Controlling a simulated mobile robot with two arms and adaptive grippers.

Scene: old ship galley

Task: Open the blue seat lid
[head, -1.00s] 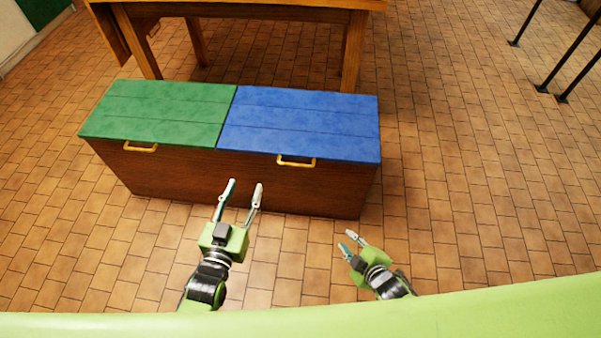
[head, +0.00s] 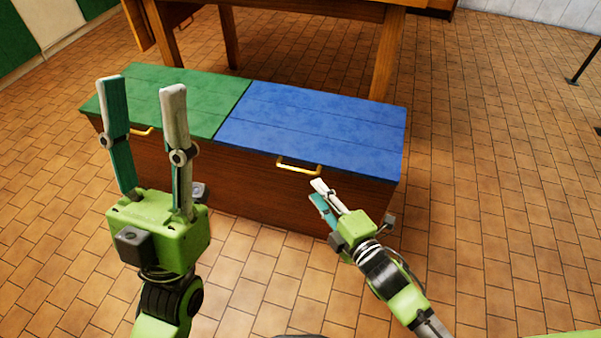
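The blue seat lid (head: 312,126) lies flat and closed on the right half of a brown wooden bench chest (head: 250,186). A yellow handle (head: 299,166) sits at the lid's front edge. My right gripper (head: 318,192) is just in front of and below this handle, apart from it in the picture. Its fingers show a small gap and nothing between them. My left gripper (head: 144,92) is raised near the camera with fingers wide apart and empty. It hides part of the green lid and chest front.
The green seat lid (head: 175,97) beside the blue one is closed, with its own yellow handle (head: 142,131). A wooden table (head: 300,10) stands behind the bench. Tiled floor (head: 500,200) is free to the right. Dark metal legs (head: 585,65) stand at far right.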

